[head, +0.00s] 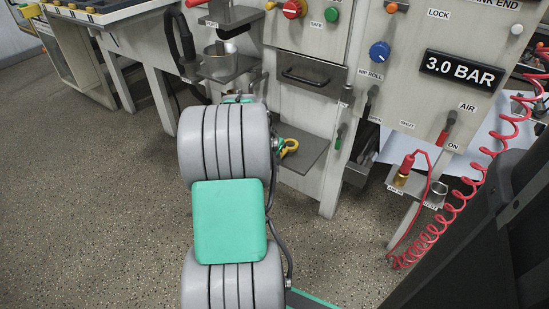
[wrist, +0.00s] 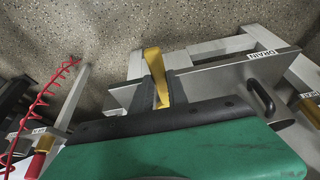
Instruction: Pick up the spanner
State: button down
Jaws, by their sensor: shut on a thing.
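The yellow spanner (wrist: 153,63) shows in the wrist view, held between the dark fingers of my gripper (wrist: 159,80). In the head view a yellow curved end of the spanner (head: 289,147) shows just right of my arm, over the small grey shelf (head: 308,151). My gripper is mostly hidden behind my arm there. I cannot tell whether the spanner touches the shelf.
The machine panel with knobs and a drawer handle (head: 304,79) stands close behind. A cup (head: 220,53) sits on a bracket at upper left. A red coiled hose (head: 468,205) and a red-topped fitting (head: 405,170) are at right. The floor at left is clear.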

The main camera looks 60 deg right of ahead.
jog(key=s+a+r+p, duration=0.2)
jog(key=a+r+p, duration=0.4)
jog(key=a+r, duration=0.6)
jog(key=shift+a, duration=0.95)
